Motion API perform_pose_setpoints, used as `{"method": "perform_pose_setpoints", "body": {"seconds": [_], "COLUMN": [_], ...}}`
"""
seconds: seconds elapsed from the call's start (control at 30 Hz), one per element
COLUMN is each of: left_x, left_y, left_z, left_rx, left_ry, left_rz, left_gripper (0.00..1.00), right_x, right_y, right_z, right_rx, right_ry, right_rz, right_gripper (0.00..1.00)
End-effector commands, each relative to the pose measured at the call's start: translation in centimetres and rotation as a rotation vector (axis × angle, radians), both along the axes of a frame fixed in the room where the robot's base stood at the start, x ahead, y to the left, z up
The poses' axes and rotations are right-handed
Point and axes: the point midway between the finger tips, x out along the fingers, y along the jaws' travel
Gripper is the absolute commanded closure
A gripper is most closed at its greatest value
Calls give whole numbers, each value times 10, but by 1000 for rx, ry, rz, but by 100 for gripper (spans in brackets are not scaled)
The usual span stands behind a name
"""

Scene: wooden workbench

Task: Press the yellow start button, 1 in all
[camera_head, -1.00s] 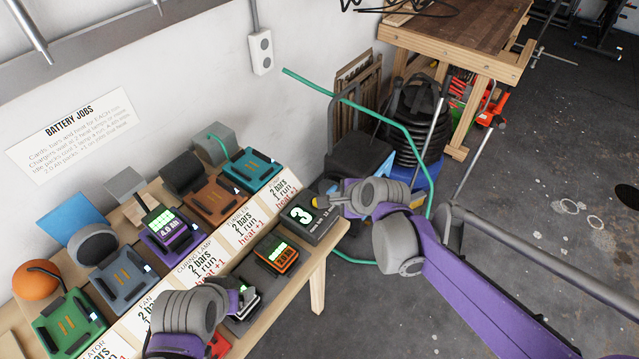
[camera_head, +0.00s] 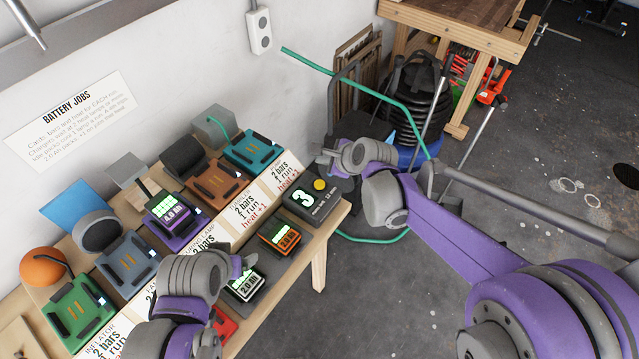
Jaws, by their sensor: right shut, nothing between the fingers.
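The yellow start button (camera_head: 320,185) is round and sits on the top right of a dark box (camera_head: 304,210) at the bench's right end. The box's display shows a lit "3". My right gripper (camera_head: 326,168) is shut and empty. In the picture it is just above the button, which is in plain view with a gap between them. My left gripper (camera_head: 243,266) is at the front of the bench, beside a battery pack (camera_head: 246,284) marked 2.0 Ah. Its fingers are partly hidden, and I cannot tell whether they are open.
Coloured charger docks, including teal (camera_head: 253,147), brown (camera_head: 218,185) and green (camera_head: 76,311), line the wooden bench. A purple dock (camera_head: 181,230) holds a lit pack. An orange pack (camera_head: 280,238) sits near the button box.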

Motion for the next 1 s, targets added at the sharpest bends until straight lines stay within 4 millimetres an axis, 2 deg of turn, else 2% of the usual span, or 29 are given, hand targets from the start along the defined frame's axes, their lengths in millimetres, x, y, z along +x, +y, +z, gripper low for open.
{"method": "perform_pose_setpoints", "body": {"seconds": [0.03,0.5,1.0], "left_x": [-3,-21,-22], "left_y": [0,0,0], "left_z": [-7,-53,-56], "left_rx": [0,0,0], "left_ry": [6,41,42], "left_rz": [0,0,0], "left_gripper": [19,19,19], "right_x": [-1,-2,0], "right_y": [0,0,0], "right_z": [-10,-73,-76], "right_rx": [0,0,0], "right_ry": [3,4,0], "right_rz": [0,0,0], "right_gripper": [100,100,100]}}
